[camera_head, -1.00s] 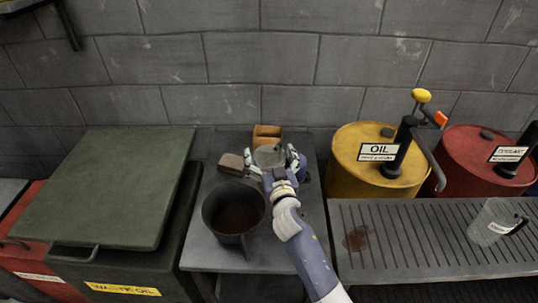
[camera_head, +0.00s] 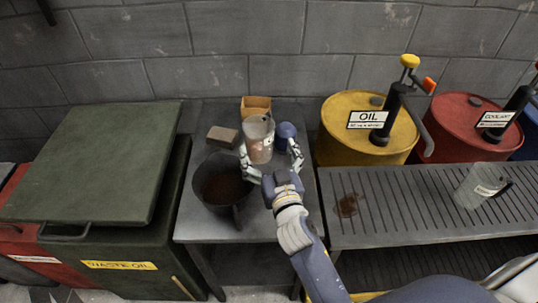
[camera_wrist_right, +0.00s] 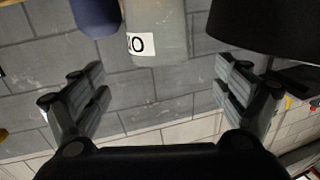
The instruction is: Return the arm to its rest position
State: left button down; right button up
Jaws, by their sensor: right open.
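My right arm reaches in from the bottom of the head view. Its gripper (camera_head: 269,160) is open and empty, fingers spread, just in front of a clear measuring jug (camera_head: 259,150). The jug stands upright on the small grey table. In the right wrist view the jug (camera_wrist_right: 157,48) shows beyond the open fingers (camera_wrist_right: 160,88), with a gap between them and it. My left gripper is in neither view.
A slatted bench (camera_head: 420,205) and yellow oil drum (camera_head: 345,135) stand right.

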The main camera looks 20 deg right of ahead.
jog(key=shift+s, duration=0.6)
